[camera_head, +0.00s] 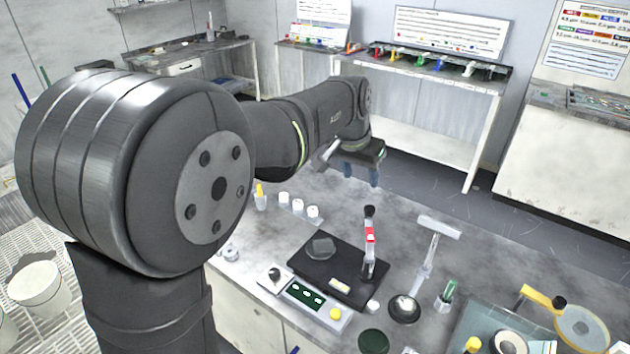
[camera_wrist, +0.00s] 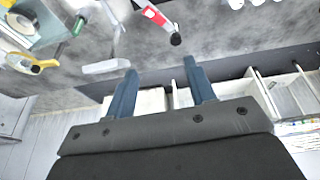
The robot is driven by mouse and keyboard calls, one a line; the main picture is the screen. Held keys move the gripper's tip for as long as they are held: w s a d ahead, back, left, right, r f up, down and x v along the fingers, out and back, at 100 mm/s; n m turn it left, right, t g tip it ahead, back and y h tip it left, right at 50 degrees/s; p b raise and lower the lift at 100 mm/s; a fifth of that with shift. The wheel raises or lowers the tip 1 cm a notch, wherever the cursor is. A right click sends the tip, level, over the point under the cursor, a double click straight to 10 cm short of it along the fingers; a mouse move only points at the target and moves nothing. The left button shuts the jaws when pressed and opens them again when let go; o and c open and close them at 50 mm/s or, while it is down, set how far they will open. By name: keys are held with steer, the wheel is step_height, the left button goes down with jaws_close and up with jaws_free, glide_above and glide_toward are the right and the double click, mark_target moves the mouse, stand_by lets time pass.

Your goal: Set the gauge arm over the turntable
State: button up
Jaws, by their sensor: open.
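A black base plate (camera_head: 293,263) lies on the grey bench in the head view. A dark grey faceted disc (camera_head: 320,246), which looks like the turntable, sits on its far left part. An upright arm with a red band (camera_head: 370,238) and a black tip stands at the plate's right side and looks like the gauge arm. It also shows at the top of the wrist view (camera_wrist: 155,15), its lower part cut off. My gripper (camera_head: 360,180) is open and empty, above and beyond the plate, apart from the arm. Its blue fingers (camera_wrist: 160,67) are spread in the wrist view.
A pale T-shaped stand (camera_head: 430,255) on a round dark foot stands right of the plate. White cups (camera_head: 298,206) stand behind it. A control panel (camera_head: 305,296) with green windows is in front. A yellow-handled piece (camera_head: 540,298) and a tray (camera_head: 475,318) are at right.

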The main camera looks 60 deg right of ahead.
steer(key=s+d+f+n+t, duration=0.2)
steer(key=d+f+n+t, duration=0.15)
steer(key=d+n, duration=0.4)
steer(key=n, duration=0.1)
glide_toward(370, 208)
steer(key=shift+y, duration=0.3)
steer(key=x, duration=0.9)
steer(key=shift+d, duration=0.3)
jaws_close()
